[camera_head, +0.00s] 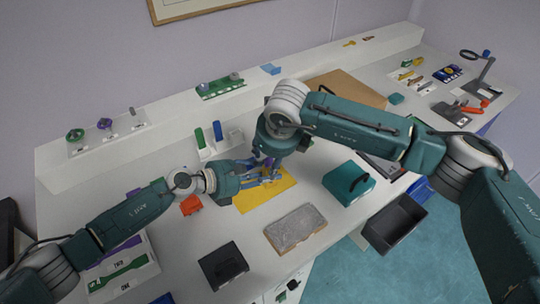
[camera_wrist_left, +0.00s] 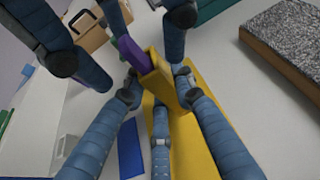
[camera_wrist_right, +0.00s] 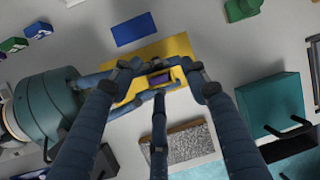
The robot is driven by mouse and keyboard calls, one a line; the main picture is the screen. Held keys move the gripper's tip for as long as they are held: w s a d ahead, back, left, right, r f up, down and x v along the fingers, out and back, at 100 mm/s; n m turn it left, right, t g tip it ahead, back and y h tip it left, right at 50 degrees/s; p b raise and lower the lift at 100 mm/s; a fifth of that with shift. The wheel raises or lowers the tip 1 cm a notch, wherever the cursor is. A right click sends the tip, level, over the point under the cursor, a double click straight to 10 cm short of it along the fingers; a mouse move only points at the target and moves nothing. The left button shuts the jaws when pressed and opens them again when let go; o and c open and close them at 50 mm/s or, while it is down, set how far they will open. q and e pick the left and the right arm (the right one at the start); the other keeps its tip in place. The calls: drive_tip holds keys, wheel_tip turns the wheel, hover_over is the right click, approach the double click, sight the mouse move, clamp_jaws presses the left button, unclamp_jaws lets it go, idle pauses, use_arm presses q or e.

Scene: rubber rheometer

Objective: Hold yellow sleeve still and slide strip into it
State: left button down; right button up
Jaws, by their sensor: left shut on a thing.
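My left gripper (camera_head: 258,174) is shut on the yellow sleeve (camera_wrist_left: 167,82), above a yellow mat (camera_head: 250,203). The purple strip (camera_wrist_left: 133,52) stands partly in the sleeve's mouth, with its outer end showing; how deep it sits is hidden. My right gripper (camera_wrist_right: 160,82) has its fingers spread wide around the sleeve mouth and strip. In the left wrist view its fingers stand clear of the strip. In the right wrist view the strip (camera_wrist_right: 160,78) shows as a small purple patch inside the yellow rim.
A grey textured slab (camera_head: 296,228), a black box (camera_head: 223,266) and a teal case (camera_head: 349,183) lie in front and to the right. A red-orange piece (camera_head: 191,205) is left of the mat. A holder with green and blue upright pieces (camera_head: 217,132) stands behind.

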drive_tip(key=v, duration=1.2)
idle(0.3)
use_arm(q)
drive_tip(key=c, duration=1.4)
unclamp_jaws()
drive_tip(key=shift+o, duration=0.2)
